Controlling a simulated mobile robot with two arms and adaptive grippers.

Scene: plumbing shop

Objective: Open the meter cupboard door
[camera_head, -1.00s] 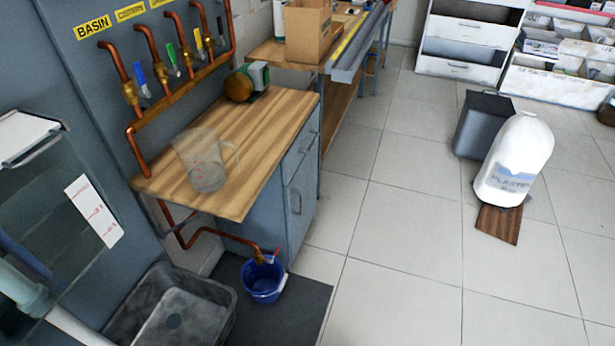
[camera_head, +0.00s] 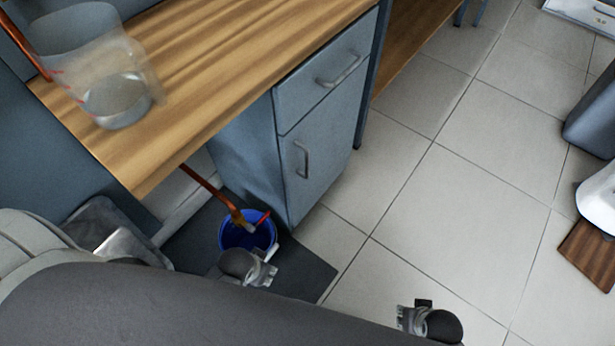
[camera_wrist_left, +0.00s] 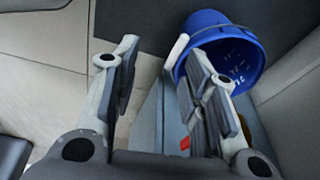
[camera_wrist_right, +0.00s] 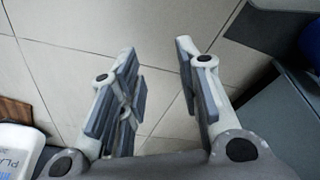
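The blue-grey cupboard under the wooden worktop has a lower door (camera_head: 325,150) with an upright bar handle (camera_head: 302,159). The door looks shut, with a drawer (camera_head: 330,78) above it. My left gripper (camera_head: 265,270) is low, by the near rim of the blue bucket and apart from the door handle. In the left wrist view its fingers (camera_wrist_left: 162,58) are spread and empty, with the bucket just beyond. My right gripper (camera_head: 408,316) is over the floor tiles to the right. In the right wrist view its fingers (camera_wrist_right: 156,58) are apart and empty.
The blue bucket (camera_head: 233,238) stands on a dark mat (camera_head: 305,268) under a copper pipe (camera_head: 205,190). A clear jug (camera_head: 85,60) with liquid sits on the worktop (camera_head: 200,70). A grey tub (camera_head: 95,215) is at left.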

